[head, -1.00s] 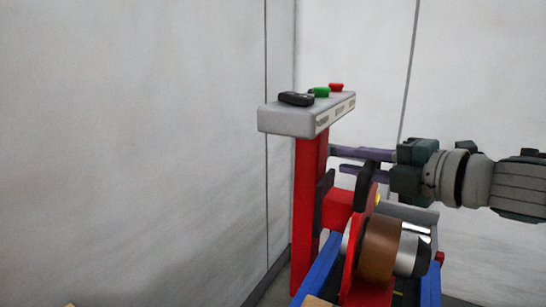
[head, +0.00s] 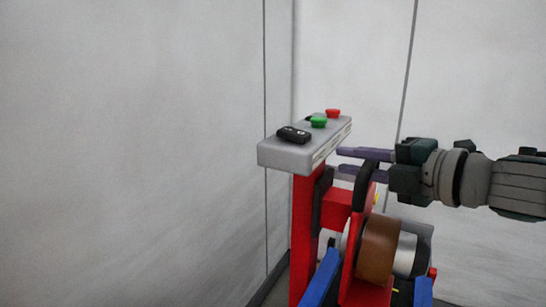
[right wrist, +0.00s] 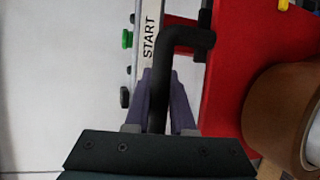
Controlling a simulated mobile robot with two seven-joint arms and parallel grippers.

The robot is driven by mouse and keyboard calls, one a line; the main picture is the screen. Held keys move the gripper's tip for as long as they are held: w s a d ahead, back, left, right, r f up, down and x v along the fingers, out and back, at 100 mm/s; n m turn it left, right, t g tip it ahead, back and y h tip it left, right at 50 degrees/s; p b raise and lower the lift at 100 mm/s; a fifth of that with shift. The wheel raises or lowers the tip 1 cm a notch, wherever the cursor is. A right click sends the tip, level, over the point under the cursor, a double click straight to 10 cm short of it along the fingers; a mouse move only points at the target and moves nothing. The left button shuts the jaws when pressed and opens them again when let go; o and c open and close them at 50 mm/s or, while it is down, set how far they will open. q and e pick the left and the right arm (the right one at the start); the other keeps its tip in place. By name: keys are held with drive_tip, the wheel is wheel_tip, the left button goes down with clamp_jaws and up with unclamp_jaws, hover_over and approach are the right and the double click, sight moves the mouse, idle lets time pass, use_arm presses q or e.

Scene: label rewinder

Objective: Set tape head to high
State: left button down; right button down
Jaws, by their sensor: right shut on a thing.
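The red tape head (head: 336,208) sits on the red column (head: 304,235) and carries a brown tape roll (head: 378,248). A black bent handle (head: 363,192) stands up from it. My right gripper (head: 342,160) reaches in from the right and is shut on this handle, just below the panel's height. In the right wrist view the handle (right wrist: 188,36) runs down between the two purple fingers (right wrist: 162,78). The fingers hide part of its shaft. My left gripper is in neither current view.
A grey control panel (head: 287,155) tops the column, close left of my right fingers. It bears a black switch (head: 294,135), a green button (head: 319,122) and a red button (head: 333,113). Blue rails (head: 320,279) lie below. Open space lies left of the column before the wall.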

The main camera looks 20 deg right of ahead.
drive_tip(key=c, duration=1)
unclamp_jaws()
drive_tip(key=shift+r, duration=0.45)
drive_tip(key=shift+o, duration=1.2)
drive_tip(key=shift+f, duration=0.15)
drive_tip(key=b+v, duration=0.1)
drive_tip(key=v, duration=0.6)
drive_tip(key=shift+s+d+f, duration=0.1)
drive_tip(key=shift+s, duration=0.25)
drive_tip(key=shift+v, duration=1.05)
